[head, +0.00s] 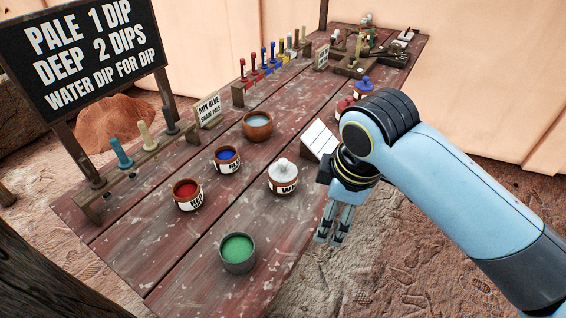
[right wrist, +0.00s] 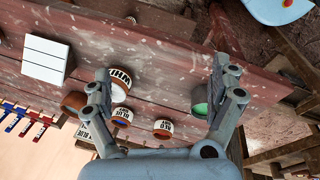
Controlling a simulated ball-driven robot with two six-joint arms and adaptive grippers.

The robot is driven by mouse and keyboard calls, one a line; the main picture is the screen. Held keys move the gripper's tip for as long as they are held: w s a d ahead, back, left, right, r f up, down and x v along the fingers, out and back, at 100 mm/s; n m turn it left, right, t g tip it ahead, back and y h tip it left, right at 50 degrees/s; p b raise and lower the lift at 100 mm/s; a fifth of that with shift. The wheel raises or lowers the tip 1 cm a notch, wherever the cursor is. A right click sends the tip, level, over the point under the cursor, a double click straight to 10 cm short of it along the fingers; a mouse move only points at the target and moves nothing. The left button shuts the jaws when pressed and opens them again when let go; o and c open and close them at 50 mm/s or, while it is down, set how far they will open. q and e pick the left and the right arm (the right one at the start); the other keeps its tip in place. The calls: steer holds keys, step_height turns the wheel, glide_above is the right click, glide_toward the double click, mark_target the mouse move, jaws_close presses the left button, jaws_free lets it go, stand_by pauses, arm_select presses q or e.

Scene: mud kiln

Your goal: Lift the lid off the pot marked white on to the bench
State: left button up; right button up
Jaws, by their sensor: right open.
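The pot marked white (head: 283,185) stands upright on the bench (head: 190,255), near its right edge. Its white lid (head: 282,168), with a round knob, sits on top. In the right wrist view the pot (right wrist: 121,76) is partly hidden behind a finger. My right gripper (head: 334,238) is open and empty. In the head view it points down, to the right of and below the pot, apart from it, by the bench's edge. It also shows in the right wrist view (right wrist: 163,72), with its fingers spread wide. My left gripper is out of view.
A red pot (head: 188,201), blue pot (head: 227,165), brown bowl (head: 258,133) and green cup (head: 238,266) stand around the white pot. A white panel (head: 319,139) stands behind it. A peg rack (head: 150,152) and blackboard (head: 85,45) line the left. Bare bench lies between the pots.

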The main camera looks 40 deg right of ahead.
steer(key=w+d+r+n+g, duration=0.1)
steer(key=w+r+n, duration=0.1)
steer(key=w+n, duration=0.75)
steer(key=n+g, duration=0.1)
steer(key=n, duration=0.6)
glide_toward(283, 161)
steer(key=shift+s+d+f+y, duration=0.25)
steer(key=shift+d+f+y, duration=0.1)
steer(key=shift+d+y, duration=0.05)
steer(key=shift+w+f+n, duration=0.1)
steer(key=shift+w+n, duration=0.05)
steer(key=shift+n, duration=0.3)
steer(key=f, duration=1)
steer(key=shift+w+f, duration=0.15)
steer(key=shift+w, duration=0.1)
steer(key=c, duration=1.2)
